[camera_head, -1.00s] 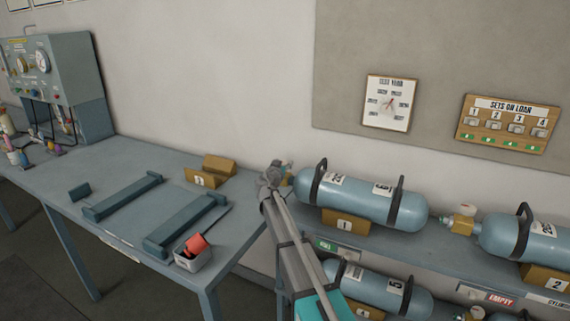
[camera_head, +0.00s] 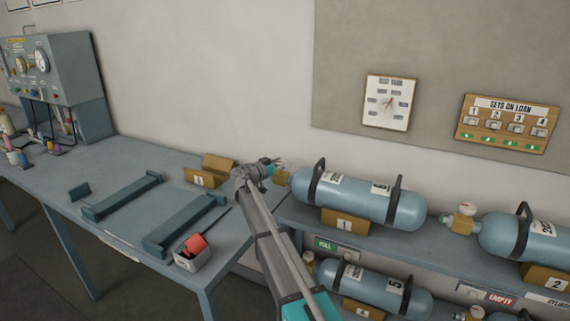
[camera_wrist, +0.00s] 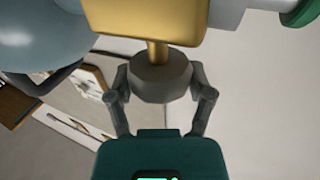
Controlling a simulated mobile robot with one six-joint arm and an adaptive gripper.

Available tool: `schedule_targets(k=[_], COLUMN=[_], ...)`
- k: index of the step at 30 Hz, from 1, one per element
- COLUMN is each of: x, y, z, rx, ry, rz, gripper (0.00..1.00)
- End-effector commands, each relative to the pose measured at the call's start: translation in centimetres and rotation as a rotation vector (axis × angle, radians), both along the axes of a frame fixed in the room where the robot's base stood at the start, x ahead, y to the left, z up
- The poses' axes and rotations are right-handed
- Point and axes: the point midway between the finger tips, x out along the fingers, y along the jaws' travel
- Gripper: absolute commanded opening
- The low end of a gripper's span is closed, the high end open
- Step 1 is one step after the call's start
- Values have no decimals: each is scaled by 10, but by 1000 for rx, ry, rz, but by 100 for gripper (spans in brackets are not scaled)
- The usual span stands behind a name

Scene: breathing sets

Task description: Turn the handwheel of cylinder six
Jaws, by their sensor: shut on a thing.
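Cylinder six (camera_head: 371,203), a blue-grey tank with two black bands and a label reading 6, lies in the cradle marked 1 on the upper rack shelf. Its brass valve (camera_head: 282,178) is at the left end; in the wrist view the brass body (camera_wrist: 145,15) fills the top. A short brass stem joins it to the grey faceted handwheel (camera_wrist: 160,78). My gripper (camera_wrist: 162,84) has one finger on each side of the handwheel and is shut on it. In the head view my gripper (camera_head: 279,165) is small beside the valve, and the handwheel is hard to make out.
Cylinder five (camera_head: 377,286) lies on the shelf below. Another cylinder (camera_head: 522,238) lies to the right in cradle 2. The workbench (camera_head: 130,240) at left holds an empty cradle, rails and a bin (camera_head: 193,257). The wall is close behind the valve.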

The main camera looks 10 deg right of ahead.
Motion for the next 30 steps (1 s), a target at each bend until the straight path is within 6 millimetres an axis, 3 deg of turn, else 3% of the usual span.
schedule_targets(k=[1, 15, 30], x=[7, 4, 1], y=[7, 5, 4], z=[0, 1, 1], rx=[-1, -2, -2], ry=[0, 0, 0], rz=[-28, -342, -407], gripper=[20, 20, 20])
